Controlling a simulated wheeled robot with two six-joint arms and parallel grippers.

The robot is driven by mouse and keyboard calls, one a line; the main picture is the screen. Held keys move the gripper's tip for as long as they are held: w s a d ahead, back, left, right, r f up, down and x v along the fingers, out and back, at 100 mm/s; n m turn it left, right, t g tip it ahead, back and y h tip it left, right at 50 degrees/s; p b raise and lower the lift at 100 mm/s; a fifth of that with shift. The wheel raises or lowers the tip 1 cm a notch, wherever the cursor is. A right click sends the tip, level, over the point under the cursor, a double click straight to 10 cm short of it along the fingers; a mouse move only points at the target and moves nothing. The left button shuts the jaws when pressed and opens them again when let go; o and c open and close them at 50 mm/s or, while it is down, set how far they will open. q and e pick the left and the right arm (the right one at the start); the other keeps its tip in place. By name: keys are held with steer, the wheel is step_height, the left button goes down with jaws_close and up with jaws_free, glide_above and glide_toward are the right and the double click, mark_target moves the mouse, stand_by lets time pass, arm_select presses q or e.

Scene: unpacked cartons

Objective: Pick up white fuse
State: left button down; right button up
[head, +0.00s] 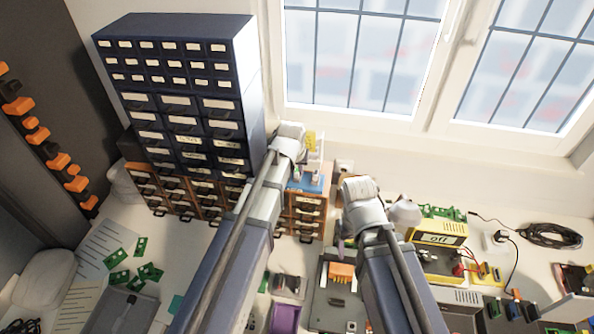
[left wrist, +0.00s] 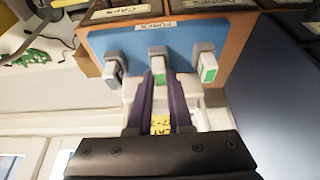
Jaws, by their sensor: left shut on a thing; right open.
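A white fuse with a green patch (left wrist: 159,79) stands in the middle grey clip (left wrist: 157,51) of a blue board (left wrist: 183,33). My left gripper (left wrist: 161,84) has its two dark fingers on either side of this fuse and is shut on it.
A tall dark drawer cabinet (head: 185,104) stands left of the board. A yellow meter (head: 437,236), green circuit boards (head: 441,212) and cables (head: 551,236) lie to the right. Green boards (head: 150,272) lie at lower left. Windows (head: 365,55) are behind.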

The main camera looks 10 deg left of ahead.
step_height(320, 180, up, 10)
steer(key=p, duration=1)
steer(key=shift+f, duration=0.1)
